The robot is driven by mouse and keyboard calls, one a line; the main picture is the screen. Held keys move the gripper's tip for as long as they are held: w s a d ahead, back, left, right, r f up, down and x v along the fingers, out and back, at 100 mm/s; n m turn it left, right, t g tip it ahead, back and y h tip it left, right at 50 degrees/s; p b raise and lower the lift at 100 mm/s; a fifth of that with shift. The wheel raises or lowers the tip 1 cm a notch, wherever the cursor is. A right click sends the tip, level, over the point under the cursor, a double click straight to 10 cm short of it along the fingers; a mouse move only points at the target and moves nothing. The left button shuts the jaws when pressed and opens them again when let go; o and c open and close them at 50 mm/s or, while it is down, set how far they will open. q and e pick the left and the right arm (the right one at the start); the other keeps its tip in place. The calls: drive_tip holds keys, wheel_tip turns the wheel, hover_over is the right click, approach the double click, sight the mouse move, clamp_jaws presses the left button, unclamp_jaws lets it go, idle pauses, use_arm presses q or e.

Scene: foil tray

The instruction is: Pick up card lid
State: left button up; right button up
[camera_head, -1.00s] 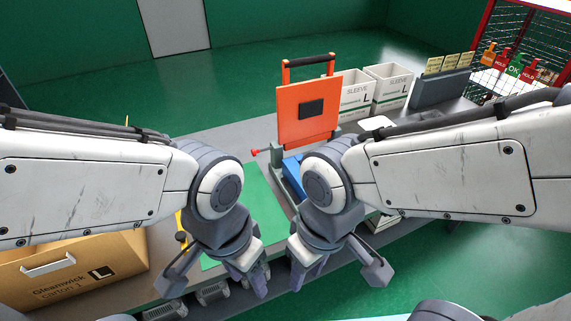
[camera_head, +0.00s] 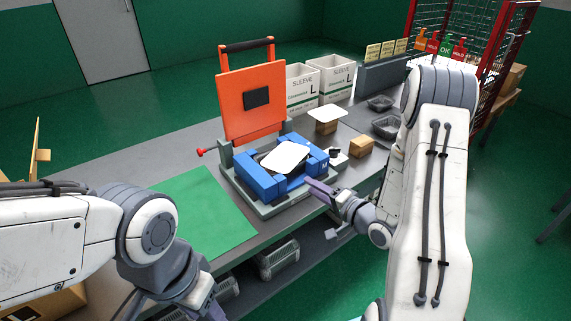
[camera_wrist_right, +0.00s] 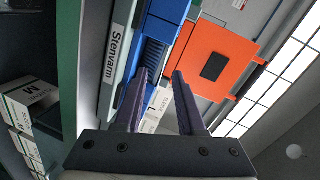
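One white card (camera_head: 285,157) with rounded corners lies in the blue nest of the press on the bench. Another white card (camera_head: 327,113) lies on a small brown block behind it; I cannot tell which is the card lid. My right gripper (camera_head: 322,194) is in front of the press's right corner, apart from both cards. In the right wrist view its two fingers (camera_wrist_right: 158,98) stand apart with nothing held between them. My left gripper (camera_head: 205,305) is low at the left, cut off by the bottom edge, and its fingers are unclear.
The orange press lid (camera_head: 250,103) stands raised behind the blue nest (camera_head: 262,181). A brown block (camera_head: 361,146) and black trays (camera_head: 386,126) are to the right. White sleeve boxes (camera_head: 335,78) stand behind. A green mat (camera_head: 200,212) lies left of the press, clear.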

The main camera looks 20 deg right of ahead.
drive_tip(key=w, duration=0.2)
drive_tip(key=w+a+m+t+p, duration=0.1)
drive_tip(key=w, duration=0.2)
drive_tip(key=w+m+p, duration=0.1)
drive_tip(key=w, duration=0.1)
drive_tip(key=shift+w+a+f+t, duration=0.2)
drive_tip(key=shift+w+t, duration=0.1)
drive_tip(key=shift+t, duration=0.1)
drive_tip(key=shift+w+a+f, duration=0.1)
drive_tip(key=shift+w, duration=0.4)
clamp_jaws()
